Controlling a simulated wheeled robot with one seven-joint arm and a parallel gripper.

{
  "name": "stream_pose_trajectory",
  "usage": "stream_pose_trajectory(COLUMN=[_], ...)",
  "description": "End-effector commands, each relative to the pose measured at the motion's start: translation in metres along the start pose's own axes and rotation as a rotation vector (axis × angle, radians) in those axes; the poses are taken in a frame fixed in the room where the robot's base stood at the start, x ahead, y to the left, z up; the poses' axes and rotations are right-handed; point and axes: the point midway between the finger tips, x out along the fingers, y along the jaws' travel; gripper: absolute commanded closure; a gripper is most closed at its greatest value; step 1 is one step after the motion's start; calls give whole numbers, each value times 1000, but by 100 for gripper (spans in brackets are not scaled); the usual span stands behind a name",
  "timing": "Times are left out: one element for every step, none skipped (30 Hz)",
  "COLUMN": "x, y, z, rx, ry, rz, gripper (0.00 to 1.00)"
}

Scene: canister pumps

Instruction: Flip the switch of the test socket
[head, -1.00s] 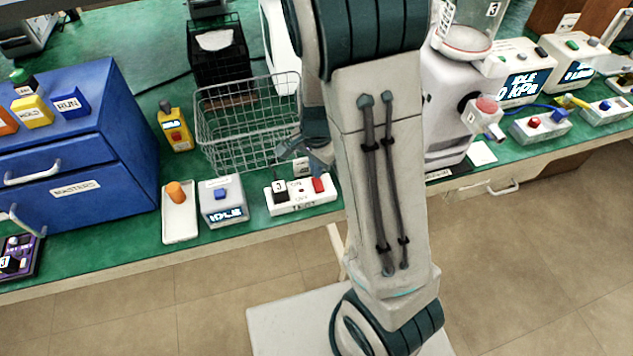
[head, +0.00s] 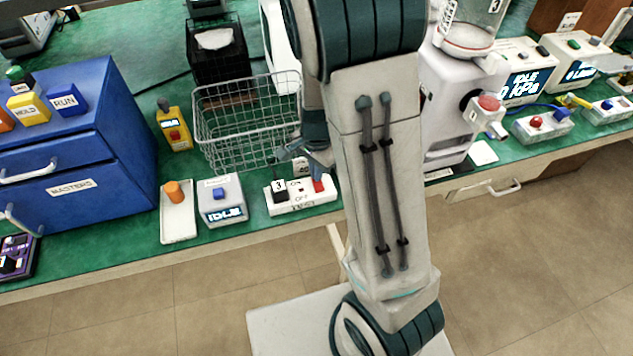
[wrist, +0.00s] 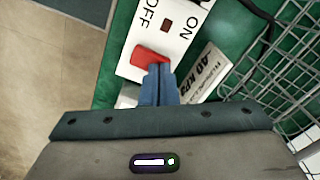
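The test socket (head: 302,203) is a white strip at the table's front edge, with a black plug block marked 3 on its left part. Its red switch (head: 319,185) is at the right end. In the wrist view the switch (wrist: 146,57) lies by the OFF and ON lettering and a small dark red indicator (wrist: 166,25). My gripper (head: 308,160) is above the switch end, partly hidden by my arm in the head view. In the wrist view its blue-grey fingers (wrist: 158,70) are together, empty, with tips at the switch's edge. I cannot tell whether they touch it.
A wire basket (head: 245,125) stands behind the socket. A printed label card (wrist: 208,72) lies beside it. A grey box reading IDLE (head: 221,200) and a white tray with an orange knob (head: 178,225) are to the left. A white machine (head: 445,110) stands right.

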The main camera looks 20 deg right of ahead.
Motion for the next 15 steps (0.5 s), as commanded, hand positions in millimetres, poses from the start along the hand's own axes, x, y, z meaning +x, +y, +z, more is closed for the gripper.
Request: stream_pose_trajectory(x=[2, 2, 3, 3, 4, 4, 3, 3, 2, 0, -1, -4, -6, -9, -12], y=[0, 0, 0, 0, 0, 0, 0, 0, 0, 0, 0, 0, 0, 0, 0], z=[0, 0, 0, 0, 0, 0, 0, 0, 0, 0, 0, 0, 0, 0, 0], rx=[0, 0, 0, 0, 0, 0, 0, 0, 0, 0, 0, 0, 0, 0, 0], ry=[-1, -1, -1, -1, -1, -1, -1, -1, -1, -1, -1, -1, -1, -1, -1], rz=[1, 1, 2, 2, 2, 2, 2, 2, 2, 2, 2, 2, 2, 2, 1], gripper=[100, 100, 100, 100, 100, 100, 100, 100, 100, 100, 100, 100, 100, 100, 100])
